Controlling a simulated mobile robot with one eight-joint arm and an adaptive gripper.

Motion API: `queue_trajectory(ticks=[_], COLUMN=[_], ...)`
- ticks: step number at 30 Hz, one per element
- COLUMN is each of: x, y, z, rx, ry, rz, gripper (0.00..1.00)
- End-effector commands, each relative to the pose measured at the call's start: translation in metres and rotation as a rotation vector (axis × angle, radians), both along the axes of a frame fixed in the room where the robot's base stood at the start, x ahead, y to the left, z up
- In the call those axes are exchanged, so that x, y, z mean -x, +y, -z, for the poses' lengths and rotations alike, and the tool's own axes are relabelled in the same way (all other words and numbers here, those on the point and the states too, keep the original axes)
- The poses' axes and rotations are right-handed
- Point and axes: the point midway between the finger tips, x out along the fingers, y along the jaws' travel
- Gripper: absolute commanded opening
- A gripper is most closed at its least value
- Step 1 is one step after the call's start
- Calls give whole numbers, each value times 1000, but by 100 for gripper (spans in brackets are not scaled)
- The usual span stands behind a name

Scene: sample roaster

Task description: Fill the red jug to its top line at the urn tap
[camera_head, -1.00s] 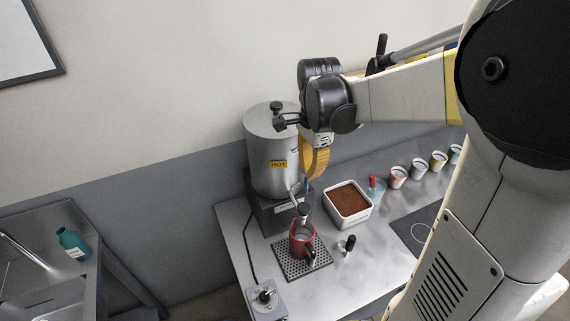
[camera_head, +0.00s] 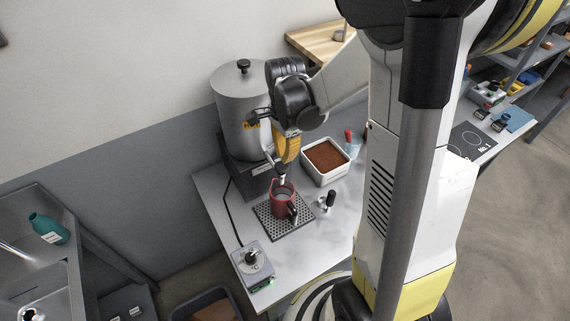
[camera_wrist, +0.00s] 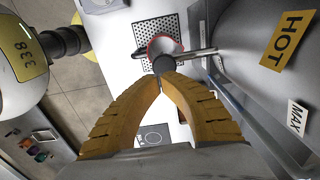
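The red jug (camera_head: 275,208) stands upright on the perforated drip tray (camera_head: 298,234) beneath the urn (camera_head: 238,108). In the wrist view its red rim (camera_wrist: 151,45) is partly hidden by the metal tap (camera_wrist: 195,53) and a black knob (camera_wrist: 164,64). I cannot read the level in the jug or see a top line. My gripper (camera_head: 283,177) points down just above the jug, at the tap. In the wrist view the yellow fingertips of my gripper (camera_wrist: 160,79) meet right at the black knob. They appear shut, with nothing visibly held between them.
A white bin of brown grounds (camera_head: 345,172) stands right of the urn, beside a cup with a red item (camera_head: 352,146). A black-handled tool (camera_head: 329,200) stands right of the tray. A knob box (camera_head: 254,264) sits at the front corner. A teal bottle (camera_head: 50,229) is at the left sink.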

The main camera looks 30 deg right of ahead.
Motion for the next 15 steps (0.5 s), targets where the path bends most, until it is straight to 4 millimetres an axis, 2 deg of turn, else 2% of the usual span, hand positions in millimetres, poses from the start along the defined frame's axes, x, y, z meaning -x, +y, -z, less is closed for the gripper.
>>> queue_trajectory(ticks=[1, 6, 15], x=[0, 0, 0], y=[0, 0, 0], z=[10, 29, 35], rx=[0, 0, 0], ry=[0, 0, 0], rz=[0, 0, 0], gripper=[0, 0, 0])
